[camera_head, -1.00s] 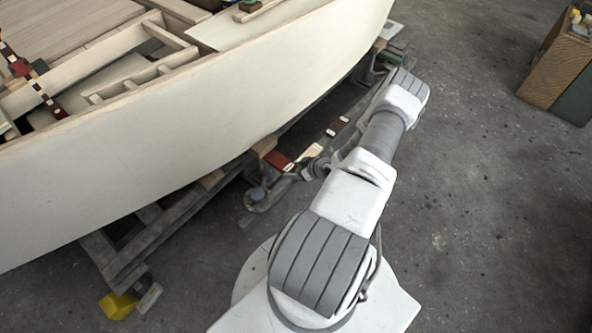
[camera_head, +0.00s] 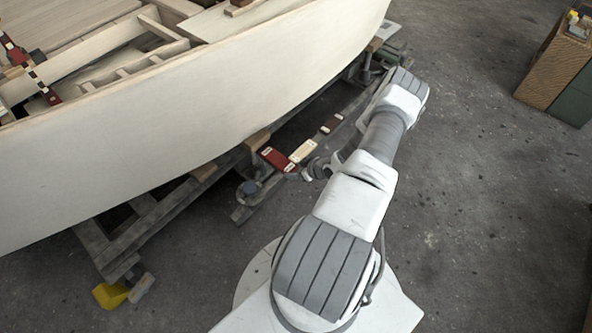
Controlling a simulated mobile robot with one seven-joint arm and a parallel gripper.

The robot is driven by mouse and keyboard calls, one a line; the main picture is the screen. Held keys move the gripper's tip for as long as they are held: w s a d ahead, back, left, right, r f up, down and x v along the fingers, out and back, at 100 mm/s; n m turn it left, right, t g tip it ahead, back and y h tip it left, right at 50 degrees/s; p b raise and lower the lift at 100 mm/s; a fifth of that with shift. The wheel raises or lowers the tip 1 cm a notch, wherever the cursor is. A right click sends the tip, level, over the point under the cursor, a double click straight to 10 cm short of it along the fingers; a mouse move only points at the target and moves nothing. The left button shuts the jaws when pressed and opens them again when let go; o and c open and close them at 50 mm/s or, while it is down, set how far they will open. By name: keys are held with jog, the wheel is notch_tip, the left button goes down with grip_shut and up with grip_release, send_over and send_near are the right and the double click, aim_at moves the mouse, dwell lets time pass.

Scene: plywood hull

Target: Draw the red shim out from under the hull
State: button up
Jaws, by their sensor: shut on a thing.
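The red shim (camera_head: 277,159) is a small flat red piece with pale marks at its ends. It shows beside the lower edge of the cream plywood hull (camera_head: 215,100), just right of a wooden block (camera_head: 257,140). Its whole length seems to be in sight, clear of the hull's side as seen from above. My gripper (camera_head: 298,172) is shut on the shim's near right end. The fingers are small and partly hidden by my wrist.
A pale shim (camera_head: 303,151) and a dark brown shim (camera_head: 332,123) lie on the grey timber of the cradle (camera_head: 243,212), close to the right. A yellow block (camera_head: 111,295) is on the floor at lower left. A wooden crate (camera_head: 550,70) stands at upper right. The floor at right is clear.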

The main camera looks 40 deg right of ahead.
jog(key=shift+s, duration=0.1)
dwell(0.3)
jog(key=o, duration=1.4)
jog(key=shift+o, duration=0.2)
jog(key=p+v, duration=0.6)
jog(key=v, duration=1.1)
jog(key=shift+r, duration=0.15)
jog(key=shift+s, duration=0.1)
